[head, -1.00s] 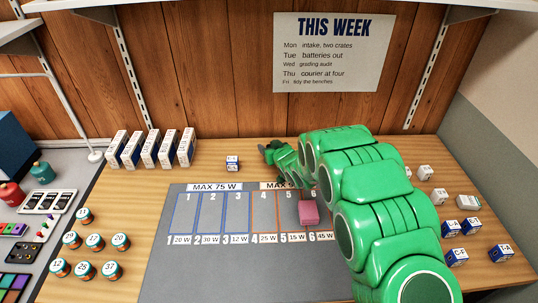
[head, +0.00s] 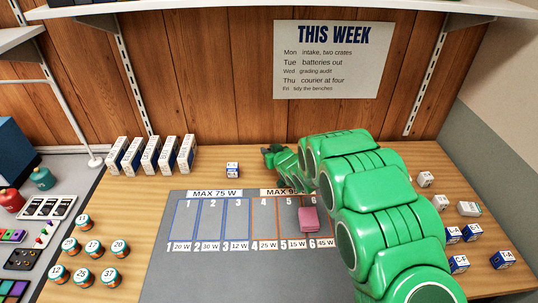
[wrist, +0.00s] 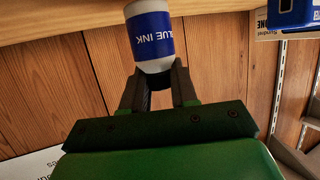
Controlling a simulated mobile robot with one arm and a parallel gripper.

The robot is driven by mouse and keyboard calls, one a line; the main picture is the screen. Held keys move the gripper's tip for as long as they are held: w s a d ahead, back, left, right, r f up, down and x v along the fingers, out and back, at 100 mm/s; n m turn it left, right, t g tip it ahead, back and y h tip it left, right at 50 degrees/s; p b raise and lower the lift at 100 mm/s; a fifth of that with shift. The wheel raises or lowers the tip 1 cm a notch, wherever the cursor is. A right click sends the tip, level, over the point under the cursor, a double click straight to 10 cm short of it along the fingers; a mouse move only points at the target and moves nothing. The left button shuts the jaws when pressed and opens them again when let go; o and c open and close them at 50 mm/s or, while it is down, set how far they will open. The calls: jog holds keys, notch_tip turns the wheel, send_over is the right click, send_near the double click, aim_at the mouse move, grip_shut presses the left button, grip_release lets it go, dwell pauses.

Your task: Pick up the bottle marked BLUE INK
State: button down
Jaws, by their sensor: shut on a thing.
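The bottle marked BLUE INK (wrist: 152,38) is white with a blue label. It shows at the top of the wrist view with its lettering upside down, and its far end is cut off by the frame. My gripper (wrist: 157,78) is shut on the end of the bottle nearest the wrist camera, one finger on each side. In the head view my gripper (head: 268,153) is small, at the back of the bench beyond the grey mat.
A row of white-and-blue cartons (head: 152,155) and a small box (head: 232,169) stand to the left. A pink block (head: 308,219) sits on the numbered mat (head: 190,275). Orange-and-teal jars (head: 92,248) are at left; small boxes (head: 459,263) are right of my arm.

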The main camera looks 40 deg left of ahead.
jog(key=s+d+r, duration=0.8)
jog(key=d+r, duration=0.3)
jog(key=shift+s+r, duration=0.3)
jog(key=shift+r, duration=0.05)
